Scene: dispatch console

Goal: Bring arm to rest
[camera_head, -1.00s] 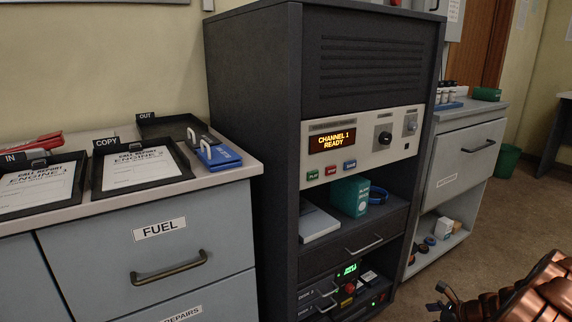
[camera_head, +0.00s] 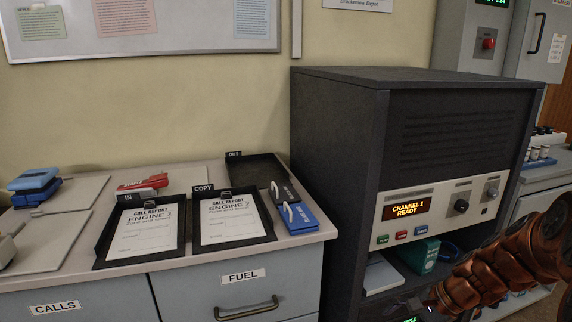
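My arm shows at the lower right as copper-coloured segments, in front of the right side of the dark console cabinet (camera_head: 335,150). A small dark tip with a light spot, perhaps my gripper (camera_head: 431,303), is at the arm's left end, low in front of the cabinet's open shelf. Its fingers are too small and dark to read. I cannot tell whether it holds anything or touches the cabinet. The console display (camera_head: 407,206) reads "CHANNEL 1 READY".
The IN tray (camera_head: 112,262) and COPY tray (camera_head: 237,245) hold call reports on the left counter. The OUT tray (camera_head: 262,168) looks empty. A blue binder-like item (camera_head: 299,220) lies at the counter's right edge. A teal box (camera_head: 418,256) stands on the cabinet shelf.

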